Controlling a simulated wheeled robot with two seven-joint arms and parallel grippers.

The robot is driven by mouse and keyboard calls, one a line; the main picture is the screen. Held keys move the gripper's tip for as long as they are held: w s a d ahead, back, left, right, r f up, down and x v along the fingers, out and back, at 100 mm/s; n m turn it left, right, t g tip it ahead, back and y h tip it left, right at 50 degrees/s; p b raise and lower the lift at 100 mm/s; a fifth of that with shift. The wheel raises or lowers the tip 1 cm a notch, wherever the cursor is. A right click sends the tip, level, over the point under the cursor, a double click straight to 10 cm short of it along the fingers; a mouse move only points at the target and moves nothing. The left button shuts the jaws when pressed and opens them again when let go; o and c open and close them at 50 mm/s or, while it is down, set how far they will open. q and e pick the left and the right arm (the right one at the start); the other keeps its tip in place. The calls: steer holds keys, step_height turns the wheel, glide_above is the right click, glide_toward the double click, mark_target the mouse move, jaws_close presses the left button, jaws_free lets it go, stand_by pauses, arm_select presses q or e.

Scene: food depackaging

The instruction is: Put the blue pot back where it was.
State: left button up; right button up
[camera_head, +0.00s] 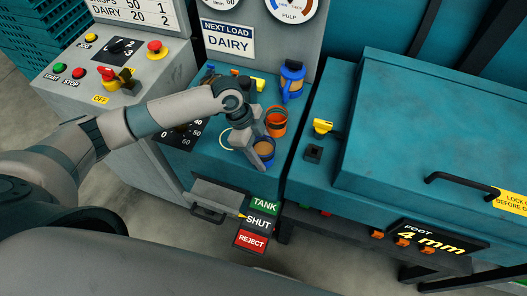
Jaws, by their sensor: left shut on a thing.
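My left gripper (257,143) reaches over the teal machine top and is shut on a small open blue pot (264,153) with tan contents. The pot looks upright, and the fingers partly hide it. I cannot tell whether its base touches the machine top. An orange pot (276,122) stands just behind it. My right gripper is not in view.
A yellow part (258,84) lies left of the second blue container. A dial is left of the gripper. A TANK/SHUT/REJECT selector (258,222) is below the front edge. A large teal housing (430,140) with a black handle stands to the right.

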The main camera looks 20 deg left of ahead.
arm_select(q)
steer(key=o, duration=1.2)
steer(key=shift+c, duration=0.2)
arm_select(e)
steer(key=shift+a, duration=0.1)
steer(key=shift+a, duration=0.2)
arm_select(q)
steer(key=shift+r, duration=0.2)
steer(key=shift+a+r, duration=0.25)
steer(key=shift+r, duration=0.2)
steer(key=b+v, duration=0.3)
steer(key=v, duration=0.8)
steer(key=shift+b, duration=0.4)
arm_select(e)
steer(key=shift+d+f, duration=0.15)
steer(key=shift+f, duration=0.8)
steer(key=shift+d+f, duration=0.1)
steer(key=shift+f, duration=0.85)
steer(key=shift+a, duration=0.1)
